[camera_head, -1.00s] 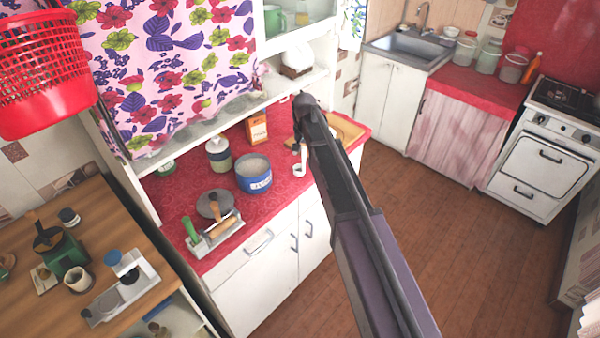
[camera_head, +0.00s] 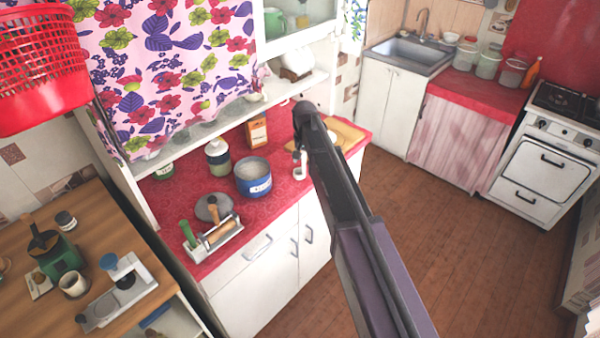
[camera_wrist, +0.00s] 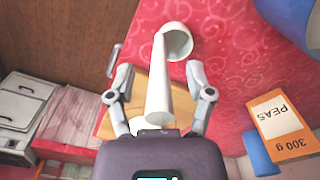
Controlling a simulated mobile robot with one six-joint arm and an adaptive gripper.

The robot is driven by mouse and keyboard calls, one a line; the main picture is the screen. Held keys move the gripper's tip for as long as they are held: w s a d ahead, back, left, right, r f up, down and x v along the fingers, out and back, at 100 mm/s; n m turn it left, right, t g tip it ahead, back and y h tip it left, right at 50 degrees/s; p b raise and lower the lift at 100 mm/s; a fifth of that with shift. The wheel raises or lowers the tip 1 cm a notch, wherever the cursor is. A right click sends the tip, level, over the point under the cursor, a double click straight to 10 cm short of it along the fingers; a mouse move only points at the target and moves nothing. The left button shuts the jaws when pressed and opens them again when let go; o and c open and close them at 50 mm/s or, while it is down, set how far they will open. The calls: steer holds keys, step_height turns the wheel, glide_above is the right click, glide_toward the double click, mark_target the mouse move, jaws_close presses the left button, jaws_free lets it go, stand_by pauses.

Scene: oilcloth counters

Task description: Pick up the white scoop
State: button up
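The white scoop (camera_wrist: 160,85) is in the middle of the wrist view, its long handle towards me and its round cup (camera_wrist: 178,41) at the far end over the red counter. In the head view the scoop (camera_head: 300,173) shows partly at the counter's front edge, beside my arm. My gripper (camera_wrist: 160,69) is open, with one finger on each side of the handle and a visible gap on both sides. Whether the handle is at the depth of the fingertips I cannot tell. In the head view my arm hides most of the gripper.
A wooden board (camera_head: 348,134) lies on the red counter (camera_head: 180,197) by the scoop. An orange peas box (camera_wrist: 281,125) and a blue pot (camera_head: 254,181) stand nearby. A tool holder (camera_head: 213,240) is further left. The floor to the right is clear.

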jaws_close()
steer(key=shift+r, duration=0.1)
step_height(320, 180, up, 3)
steer(key=p, duration=0.2)
steer(key=shift+f+p, duration=0.2)
steer(key=shift+p, duration=0.2)
steer(key=s+a+r+p, duration=0.1)
steer(key=s+r+p, duration=0.1)
steer(key=s, duration=1.4)
steer(key=shift+r, duration=0.1)
